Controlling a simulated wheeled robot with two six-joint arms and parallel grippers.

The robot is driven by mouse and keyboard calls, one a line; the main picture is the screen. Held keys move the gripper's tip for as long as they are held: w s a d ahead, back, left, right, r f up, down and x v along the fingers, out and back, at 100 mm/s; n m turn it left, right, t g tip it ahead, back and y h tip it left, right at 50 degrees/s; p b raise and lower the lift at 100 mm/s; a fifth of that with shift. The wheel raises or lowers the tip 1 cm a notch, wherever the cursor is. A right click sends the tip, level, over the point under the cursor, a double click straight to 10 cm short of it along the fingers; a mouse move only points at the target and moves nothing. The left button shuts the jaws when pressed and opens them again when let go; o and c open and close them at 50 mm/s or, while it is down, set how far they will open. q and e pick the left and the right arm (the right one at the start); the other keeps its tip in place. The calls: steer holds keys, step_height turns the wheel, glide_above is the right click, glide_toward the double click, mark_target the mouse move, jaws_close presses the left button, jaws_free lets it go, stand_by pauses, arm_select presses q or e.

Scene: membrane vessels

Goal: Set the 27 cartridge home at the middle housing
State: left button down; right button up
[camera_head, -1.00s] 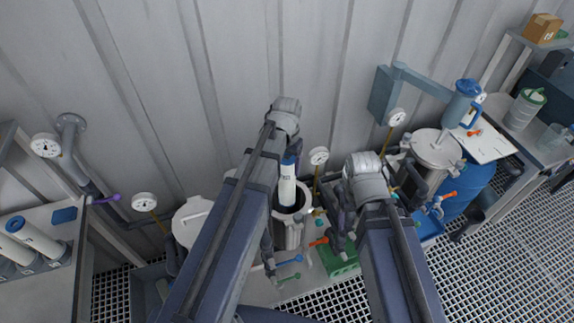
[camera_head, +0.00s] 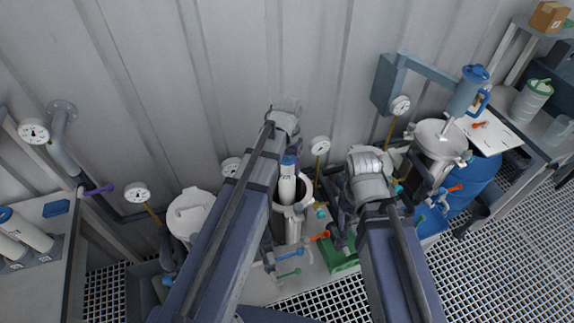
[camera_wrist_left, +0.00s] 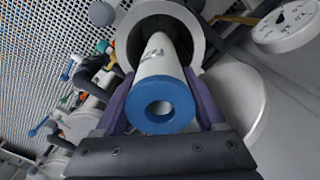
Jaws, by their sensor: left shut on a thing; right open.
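The cartridge (camera_head: 288,184) is a white tube with a blue ringed end cap (camera_wrist_left: 160,108); the mark on its side is too blurred to read surely. My left gripper (camera_head: 289,166) is shut on it near the blue end, with a purple finger on each side in the left wrist view. The middle housing (camera_head: 293,228) is a pale upright vessel with an open round mouth. The cartridge's lower end is inside this mouth, and its upper part stands out above the rim (camera_wrist_left: 199,22). How deep it reaches is hidden. My right gripper (camera_head: 343,222) is open, right of the housing.
A white-lidded vessel (camera_head: 188,212) stands left of the middle housing, and a steel vessel (camera_head: 438,150) stands at the right. Gauges (camera_head: 320,145) rise close behind. Coloured valve handles (camera_head: 289,254) and a green box (camera_head: 342,260) lie in front. Spare cartridges (camera_head: 25,231) are far left.

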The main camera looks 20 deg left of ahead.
mark_target(287, 186)
arm_select(q)
steer(key=shift+f+b, duration=8.95)
steer(key=shift+f, duration=0.4)
jaws_free()
step_height(287, 186, up, 8)
steer(key=p, duration=0.7)
steer(key=shift+f, duration=0.25)
